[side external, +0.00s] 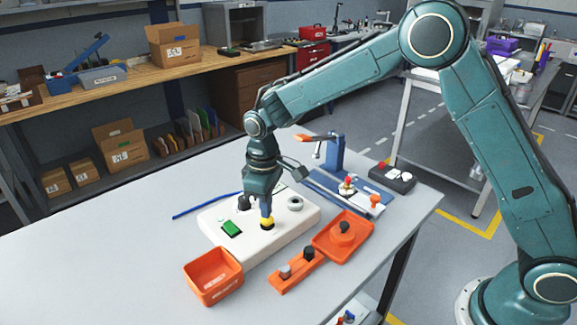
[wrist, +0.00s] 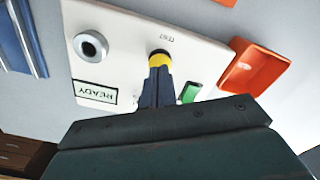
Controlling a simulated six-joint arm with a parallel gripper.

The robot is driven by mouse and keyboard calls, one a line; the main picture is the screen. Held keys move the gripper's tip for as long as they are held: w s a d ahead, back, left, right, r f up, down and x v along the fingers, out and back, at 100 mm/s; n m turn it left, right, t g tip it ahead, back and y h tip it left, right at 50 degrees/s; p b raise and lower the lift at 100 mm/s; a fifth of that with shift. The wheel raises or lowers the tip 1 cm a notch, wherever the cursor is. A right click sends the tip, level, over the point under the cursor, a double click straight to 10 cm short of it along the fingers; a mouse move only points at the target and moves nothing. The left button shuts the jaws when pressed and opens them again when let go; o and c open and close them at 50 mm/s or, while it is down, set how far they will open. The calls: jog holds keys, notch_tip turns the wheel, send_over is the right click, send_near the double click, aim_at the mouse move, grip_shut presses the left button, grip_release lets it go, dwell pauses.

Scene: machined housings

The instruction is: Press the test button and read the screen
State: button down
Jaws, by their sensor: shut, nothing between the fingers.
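A white test box (side external: 215,215) lies on the grey table, and it fills the middle of the wrist view (wrist: 125,35). Its yellow button (side external: 267,224) also shows in the wrist view (wrist: 160,53), beside a small label that seems to read "TEST". A small framed screen (wrist: 97,93) on the box reads "READY", upside down in the wrist view. My gripper (side external: 266,217) points down with its fingers shut and empty, the tips right at the yellow button. They partly cover it, and I cannot tell whether it is pressed in.
The box also has a green part (side external: 232,228) and a round grey ring (side external: 295,203). An orange bin (side external: 213,283) stands in front. An orange holder (side external: 297,272) and an orange tray (side external: 355,243) lie to the right. A blue stand (side external: 336,155) rises behind. The table's left side is clear.

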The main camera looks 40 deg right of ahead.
jog(key=shift+f, duration=0.25)
jog(key=shift+f, duration=0.5)
jog(key=shift+r, duration=2.65)
